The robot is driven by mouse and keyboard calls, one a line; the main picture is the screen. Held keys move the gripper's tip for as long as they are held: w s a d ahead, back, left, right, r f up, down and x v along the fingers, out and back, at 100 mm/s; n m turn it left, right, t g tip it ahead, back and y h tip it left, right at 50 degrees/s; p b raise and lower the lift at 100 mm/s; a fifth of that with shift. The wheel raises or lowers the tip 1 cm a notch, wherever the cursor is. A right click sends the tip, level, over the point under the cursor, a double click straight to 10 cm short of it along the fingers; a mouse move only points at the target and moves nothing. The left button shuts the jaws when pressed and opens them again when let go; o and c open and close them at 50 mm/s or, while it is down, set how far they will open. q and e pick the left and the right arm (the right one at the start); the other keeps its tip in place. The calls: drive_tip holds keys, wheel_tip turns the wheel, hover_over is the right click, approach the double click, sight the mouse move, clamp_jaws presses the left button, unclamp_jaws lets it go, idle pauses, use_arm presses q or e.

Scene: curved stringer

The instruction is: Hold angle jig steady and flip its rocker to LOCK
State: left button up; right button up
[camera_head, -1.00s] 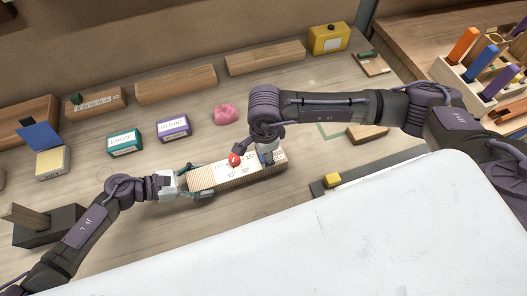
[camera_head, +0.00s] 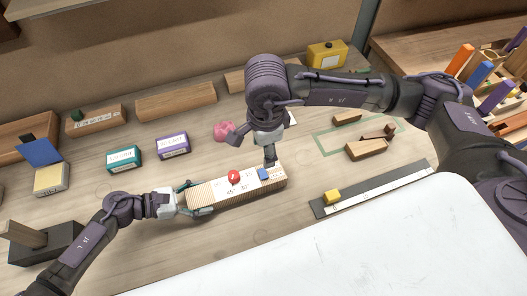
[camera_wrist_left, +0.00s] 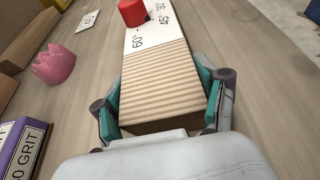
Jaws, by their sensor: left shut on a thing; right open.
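The angle jig (camera_head: 215,193) is a wooden block with a ribbed left end and a white scale face, lying on the bench. On its face are a red knob (camera_head: 234,177) and a blue rocker (camera_head: 264,174) near its right end. My left gripper (camera_head: 190,198) is shut on the ribbed end; in the left wrist view its teal fingers (camera_wrist_left: 160,100) press both sides of the jig (camera_wrist_left: 160,75). The red knob (camera_wrist_left: 132,12) shows at the top there. My right gripper (camera_head: 268,158) is open, pointing down just behind and above the rocker. I cannot read the rocker's setting.
A teal box (camera_head: 124,158), a purple box (camera_head: 172,145) and a pink lump (camera_head: 224,131) lie behind the jig. A dark ruler strip (camera_head: 385,186) with a yellow block (camera_head: 332,196) is to the right. Bare bench lies in front of the jig.

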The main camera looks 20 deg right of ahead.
sight(187, 200)
use_arm(q)
drive_tip(key=shift+s+f, duration=0.1)
drive_tip(key=shift+f, duration=0.15)
drive_tip(key=o, duration=1.7)
drive_tip(key=shift+w, duration=0.2)
drive_tip(key=shift+o, duration=0.2)
drive_tip(key=shift+r, duration=0.1)
drive_tip(key=shift+r, duration=0.1)
drive_tip(key=shift+v, duration=2.5)
drive_tip(key=v, duration=1.2)
